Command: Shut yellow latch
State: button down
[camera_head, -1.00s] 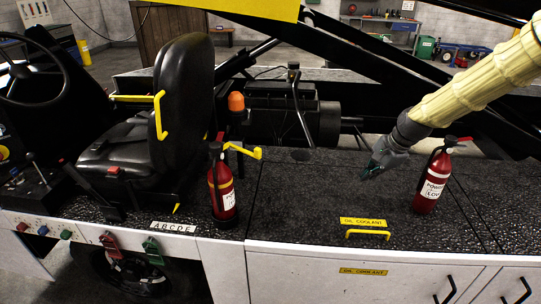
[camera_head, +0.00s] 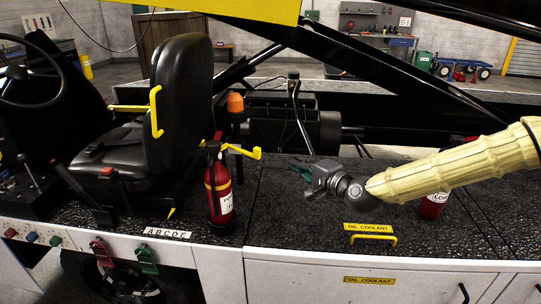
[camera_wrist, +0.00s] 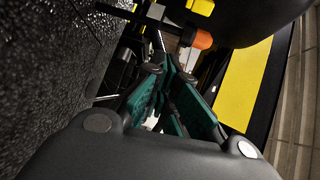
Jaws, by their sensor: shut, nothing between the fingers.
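A yellow lever, which looks like the latch (camera_head: 240,151), sticks out to the right behind the left fire extinguisher, above the black deck. My gripper (camera_head: 295,166) is shut and empty over the deck, to the right of the lever's end and apart from it in the picture. The dark teal fingers (camera_wrist: 168,92) show in the wrist view, pointing toward the orange beacon side. Yellow parts appear at the top of the wrist view; I cannot tell which of them is the lever.
The left extinguisher (camera_head: 219,193) stands close to the lever. An orange beacon (camera_head: 235,103) rises behind it and also shows in the wrist view (camera_wrist: 203,40). The right extinguisher (camera_head: 433,205) is partly hidden by my arm. A yellow handle (camera_head: 373,239) lies at the deck's front.

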jog(key=shift+s+a+r+t, duration=0.2)
jog(key=shift+r+t, duration=0.2)
jog(key=shift+r, duration=0.3)
jog(key=shift+s+a+r+t, duration=0.1)
jog(key=shift+s+r+t, duration=0.1)
jog(key=shift+r+t, duration=0.35)
jog(key=shift+r, duration=0.1)
jog(key=w+a+p, duration=0.4)
jog(key=w+a, duration=0.1)
jog(key=a, duration=0.2)
jog(key=shift+w+a, duration=0.2)
jog(key=shift+a, duration=0.2)
jog(key=shift+s+a, duration=0.1)
jog(key=shift+s, duration=0.05)
